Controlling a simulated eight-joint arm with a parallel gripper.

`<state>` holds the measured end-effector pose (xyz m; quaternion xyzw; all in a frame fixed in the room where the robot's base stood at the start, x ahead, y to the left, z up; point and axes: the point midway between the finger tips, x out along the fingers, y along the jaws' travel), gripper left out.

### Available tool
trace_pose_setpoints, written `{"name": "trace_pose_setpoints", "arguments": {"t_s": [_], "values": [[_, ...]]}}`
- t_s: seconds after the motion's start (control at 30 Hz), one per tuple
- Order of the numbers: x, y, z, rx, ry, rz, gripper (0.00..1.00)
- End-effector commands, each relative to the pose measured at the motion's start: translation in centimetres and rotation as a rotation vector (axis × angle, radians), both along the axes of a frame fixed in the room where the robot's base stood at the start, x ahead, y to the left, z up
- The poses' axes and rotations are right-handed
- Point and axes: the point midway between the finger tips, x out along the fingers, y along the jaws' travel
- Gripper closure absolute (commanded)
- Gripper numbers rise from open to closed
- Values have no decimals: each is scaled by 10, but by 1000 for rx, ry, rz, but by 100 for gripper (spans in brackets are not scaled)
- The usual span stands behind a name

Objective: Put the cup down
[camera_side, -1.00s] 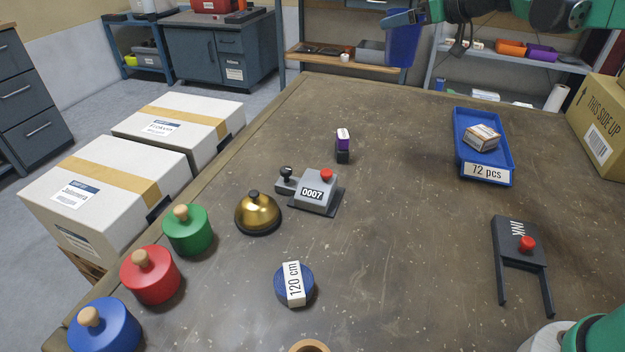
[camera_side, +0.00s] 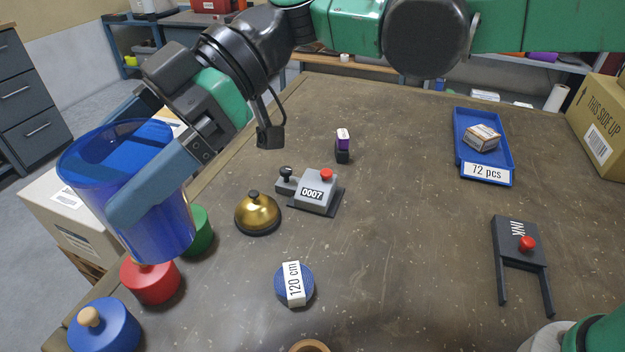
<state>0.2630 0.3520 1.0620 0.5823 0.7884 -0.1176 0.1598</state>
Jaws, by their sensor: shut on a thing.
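The blue, see-through cup (camera_side: 165,225) is at the left of the side view, upright or slightly tilted, with its open rim up. My gripper (camera_side: 130,165) is shut on the cup, with its fingers on the cup's sides. The cup is held in the air in front of the red and green knobbed cylinders as seen from the camera. It hides the top of the red one and part of the green one. Its exact height over the table cannot be told.
A blue cylinder (camera_side: 104,328), a red cylinder (camera_side: 151,284) and a green cylinder (camera_side: 201,232) stand along the left edge. The table's (camera_side: 405,200) middle is clear.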

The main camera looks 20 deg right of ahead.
Motion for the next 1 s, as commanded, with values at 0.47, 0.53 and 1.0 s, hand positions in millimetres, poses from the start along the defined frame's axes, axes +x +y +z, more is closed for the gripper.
{"name": "trace_pose_setpoints", "arguments": {"t_s": [0.47,0.53,1.0], "values": [[-26,12,-68,7,-1,93,60],[-26,12,-88,7,0,92,60],[-26,12,-168,7,-1,91,60]]}}
